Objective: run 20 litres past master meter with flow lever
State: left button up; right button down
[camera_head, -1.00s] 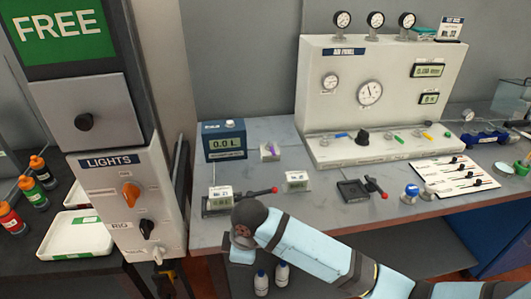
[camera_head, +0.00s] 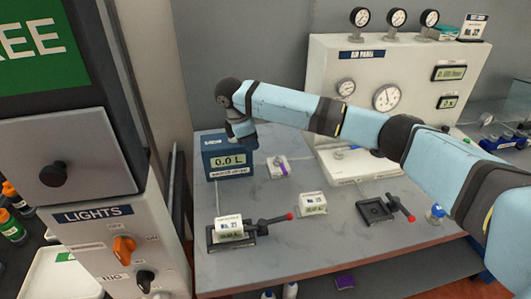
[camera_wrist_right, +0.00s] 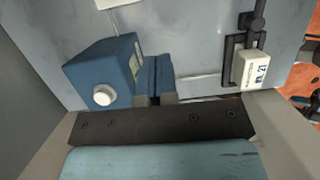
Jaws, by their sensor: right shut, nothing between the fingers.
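The blue master meter (camera_head: 218,172) stands at the back left of the bench, its display reading 0.0 L. Its blue box with a white round knob (camera_wrist_right: 103,95) shows in the right wrist view. My right gripper (camera_head: 246,140) is shut and empty, beside the meter's upper right edge; whether it touches is unclear. Its closed blue fingers (camera_wrist_right: 154,78) lie close to the box in the wrist view. A red-tipped lever (camera_head: 274,220) is on the front left dock, which holds a small white meter (camera_head: 229,228). A second red-tipped lever (camera_head: 400,206) is on the empty black dock (camera_head: 375,210). My left gripper is not in view.
The air panel (camera_head: 335,85) with several gauges stands behind, partly hidden by my right arm. A small white meter (camera_head: 313,203) and a white-purple item (camera_head: 278,167) sit on the bench. The lights cabinet (camera_head: 115,235) is at left. Grey bench surface is free between items.

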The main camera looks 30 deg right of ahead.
aim_at(282, 164)
jog(key=x, duration=0.6)
jog(key=p+x, duration=0.1)
jog(key=x, duration=0.2)
jog(key=shift+d+f, duration=0.1)
jog(key=shift+d, duration=0.35)
jog(key=d, duration=0.2)
jog(key=shift+s+d+p, duration=0.25)
jog(key=shift+p, duration=0.05)
jog(key=shift+s+d+f, duration=0.15)
jog(key=shift+s+d, duration=0.05)
jog(key=shift+d, duration=0.3)
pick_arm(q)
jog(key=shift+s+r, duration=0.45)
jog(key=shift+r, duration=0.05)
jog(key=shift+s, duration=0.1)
pick_arm(e)
jog(key=shift+d, duration=0.1)
